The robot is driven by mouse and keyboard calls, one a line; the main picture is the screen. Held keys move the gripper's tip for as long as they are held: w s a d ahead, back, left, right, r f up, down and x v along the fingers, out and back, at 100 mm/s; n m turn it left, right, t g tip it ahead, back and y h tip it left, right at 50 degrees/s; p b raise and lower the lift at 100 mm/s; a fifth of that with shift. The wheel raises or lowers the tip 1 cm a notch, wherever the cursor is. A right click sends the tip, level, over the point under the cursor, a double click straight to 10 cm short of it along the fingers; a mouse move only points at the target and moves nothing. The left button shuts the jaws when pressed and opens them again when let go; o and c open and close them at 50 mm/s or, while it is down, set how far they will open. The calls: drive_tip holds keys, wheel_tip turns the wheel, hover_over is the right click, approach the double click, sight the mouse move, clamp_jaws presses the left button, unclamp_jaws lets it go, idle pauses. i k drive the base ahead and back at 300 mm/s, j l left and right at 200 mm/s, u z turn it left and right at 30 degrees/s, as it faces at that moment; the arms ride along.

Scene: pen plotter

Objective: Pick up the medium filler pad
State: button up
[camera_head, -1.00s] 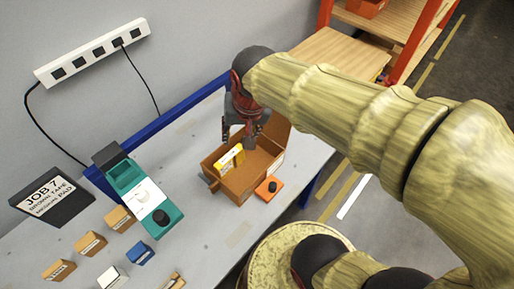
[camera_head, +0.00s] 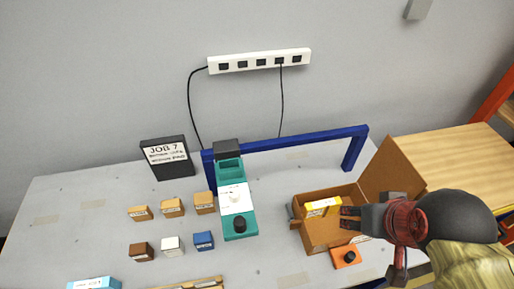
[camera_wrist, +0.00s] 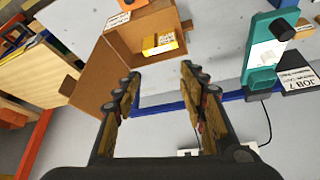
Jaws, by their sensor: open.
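Three tan blocks stand in a row on the grey table in the head view, growing in size from left to right: a small one (camera_head: 139,213), a middle one (camera_head: 172,207) and a larger one (camera_head: 204,202). Their labels are too small to read; the middle one looks like the medium filler pad. My gripper (camera_head: 348,218) is at the right, by the open cardboard box (camera_head: 322,239), well away from the tan blocks. In the wrist view my gripper (camera_wrist: 160,78) is open, with nothing between its fingers. A yellow packet (camera_head: 323,206) lies inside the box.
Brown (camera_head: 142,252), white (camera_head: 171,244) and blue (camera_head: 203,241) blocks stand in front of the tan row. A teal device (camera_head: 240,222) stands between the blocks and the box. A blue bar (camera_head: 290,142) runs behind. A job sign (camera_head: 166,157) stands at the back left.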

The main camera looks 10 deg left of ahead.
sight(172, 208)
drive_tip(key=u, duration=1.7)
drive_tip(key=j+z, duration=0.1)
drive_tip(key=z, duration=0.5)
drive_tip(key=j+z, duration=0.35)
drive_tip(key=j, duration=0.2)
drive_tip(key=j+z, duration=0.35)
drive_tip(key=j, duration=0.25)
drive_tip(key=k+j+z, duration=0.15)
drive_tip(key=j+z, duration=0.2)
drive_tip(key=j, duration=0.15)
drive_tip(key=k+j, duration=0.1)
drive_tip(key=j, duration=0.35)
drive_tip(key=k+j, duration=0.15)
drive_tip(key=j, duration=0.3)
drive_tip(key=k+j, duration=0.1)
drive_tip(key=j, duration=0.3)
